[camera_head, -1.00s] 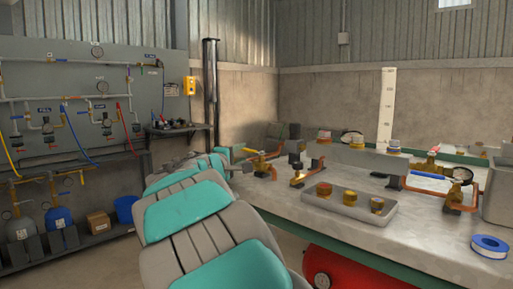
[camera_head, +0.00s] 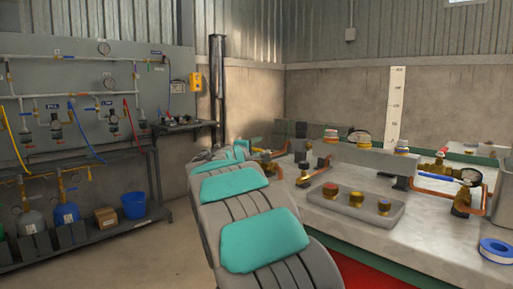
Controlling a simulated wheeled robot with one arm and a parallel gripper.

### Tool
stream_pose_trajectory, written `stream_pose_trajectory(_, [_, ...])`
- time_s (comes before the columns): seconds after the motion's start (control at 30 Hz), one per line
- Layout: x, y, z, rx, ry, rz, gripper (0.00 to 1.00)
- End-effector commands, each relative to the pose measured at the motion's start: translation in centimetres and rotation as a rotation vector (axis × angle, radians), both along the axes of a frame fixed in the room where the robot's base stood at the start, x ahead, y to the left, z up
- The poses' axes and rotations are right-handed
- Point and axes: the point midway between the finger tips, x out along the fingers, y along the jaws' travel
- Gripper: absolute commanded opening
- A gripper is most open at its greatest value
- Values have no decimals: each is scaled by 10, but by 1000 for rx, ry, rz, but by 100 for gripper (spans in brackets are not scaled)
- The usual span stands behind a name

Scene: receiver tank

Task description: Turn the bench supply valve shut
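My arm, grey with teal panels, reaches from the bottom middle toward the left end of the bench (camera_head: 400,235). My gripper (camera_head: 206,154) is small at the arm's far end, partly hidden by the arm, and its fingers cannot be made out. Just right of the arm's end is a brass valve with a yellow handle (camera_head: 262,151), partly hidden by the arm. Another brass valve (camera_head: 462,200) with a blue lever (camera_head: 433,177) stands on the bench at the right. No readable label shows which is the bench supply valve. I cannot tell whether my gripper touches anything.
A grey tray (camera_head: 382,222) with several brass caps lies on the bench. A blue tape roll (camera_head: 496,251) is at the right edge. A tall white scale (camera_head: 396,105) stands behind. A pipe panel (camera_head: 75,95) fills the left wall above a shelf with cylinders. The floor at left is clear.

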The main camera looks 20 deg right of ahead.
Motion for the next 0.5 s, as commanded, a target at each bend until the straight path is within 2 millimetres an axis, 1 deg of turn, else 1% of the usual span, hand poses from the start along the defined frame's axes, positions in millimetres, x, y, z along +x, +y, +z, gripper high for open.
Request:
stream_pose_trajectory(0.07, [0, 0, 0, 0, 0, 0, 40])
stream_pose_trajectory(0.4, [0, 0, 0, 0, 0, 0, 2])
stream_pose_trajectory(0.43, [0, 0, 0, 0, 0, 0, 0])
stream_pose_trajectory(0.5, [0, 0, 0, 0, 0, 0, 0])
